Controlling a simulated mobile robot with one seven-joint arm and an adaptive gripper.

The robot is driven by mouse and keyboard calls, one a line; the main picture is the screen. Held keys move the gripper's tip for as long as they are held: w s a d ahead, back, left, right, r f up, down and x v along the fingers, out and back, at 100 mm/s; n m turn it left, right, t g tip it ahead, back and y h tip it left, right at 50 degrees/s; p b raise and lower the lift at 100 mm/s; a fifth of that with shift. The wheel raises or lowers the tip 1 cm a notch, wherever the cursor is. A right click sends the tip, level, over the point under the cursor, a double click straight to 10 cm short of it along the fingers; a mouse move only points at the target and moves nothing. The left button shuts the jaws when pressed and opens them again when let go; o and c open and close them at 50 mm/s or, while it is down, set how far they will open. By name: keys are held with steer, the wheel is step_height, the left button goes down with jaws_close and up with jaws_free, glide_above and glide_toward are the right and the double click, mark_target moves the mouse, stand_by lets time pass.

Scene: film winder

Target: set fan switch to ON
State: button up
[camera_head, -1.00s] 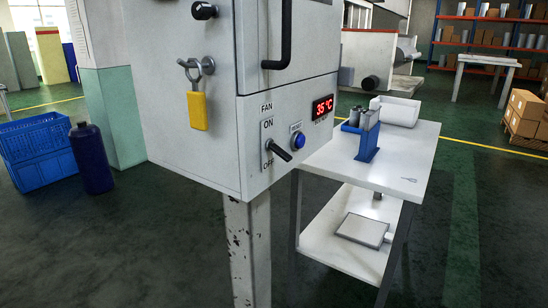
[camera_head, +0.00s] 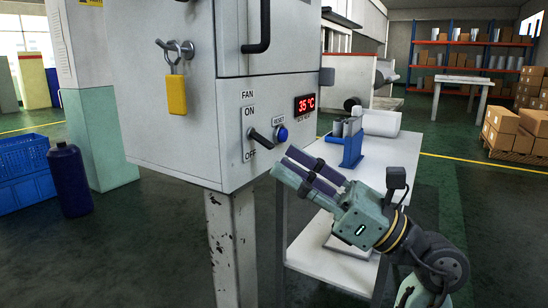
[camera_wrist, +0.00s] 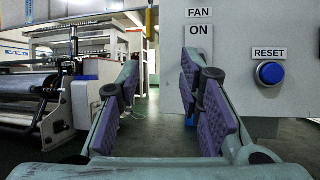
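The fan switch (camera_head: 261,139) is a black lever on the front of a white cabinet, between an ON label above and an OFF label below. It sticks out from the plate and slants down toward OFF. My gripper (camera_head: 284,163) is just right of and below the lever, apart from it, with its purple-padded fingers pointing left. In the wrist view my gripper (camera_wrist: 155,75) is open with an empty gap between its fingers. There the ON label (camera_wrist: 199,38) shows above the right finger, and the lever cannot be made out.
A yellow padlock (camera_head: 176,94) hangs at the left. A white side table (camera_head: 402,150) with a blue holder (camera_head: 352,149) stands behind my gripper.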

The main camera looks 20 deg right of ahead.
mark_target(272, 145)
steer(key=s+d+f+m+t+h, duration=0.1)
steer(key=d+f+m+t+h, duration=0.1)
steer(key=d+h, duration=0.3)
steer(key=shift+y, duration=0.6)
steer(key=p+x, duration=0.3)
steer(key=x, duration=0.7)
steer(key=shift+w+d, duration=0.15)
steer(key=shift+w, duration=0.1)
steer(key=shift+c, duration=0.4)
jaws_close()
